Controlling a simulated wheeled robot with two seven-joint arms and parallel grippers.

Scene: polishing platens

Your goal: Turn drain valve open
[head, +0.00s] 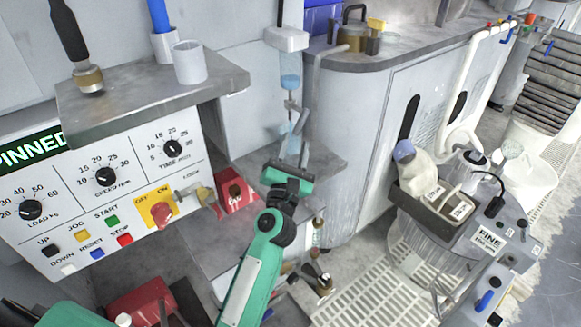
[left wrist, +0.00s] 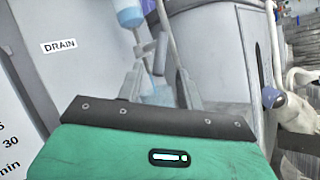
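A clear reservoir with blue liquid (head: 290,78) hangs on the wall in the head view, and its lower end shows in the left wrist view (left wrist: 129,14). Below it is a grey valve fitting (head: 292,106), also in the left wrist view (left wrist: 150,48). A DRAIN label (left wrist: 59,46) is on the panel to the left. My left gripper (head: 294,150) is just below the fitting with its fingers pointing up. In the left wrist view its fingers (left wrist: 161,86) stand apart, with a bluish clear part seen between them. Contact cannot be told. My right gripper is not in view.
A control panel (head: 100,190) with knobs and buttons is to the left, under a grey shelf (head: 150,95). A red box (head: 234,195) is beside my left gripper. A rounded grey cabinet (head: 365,120) stands close on its right. A bottle caddy (head: 430,212) is farther right.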

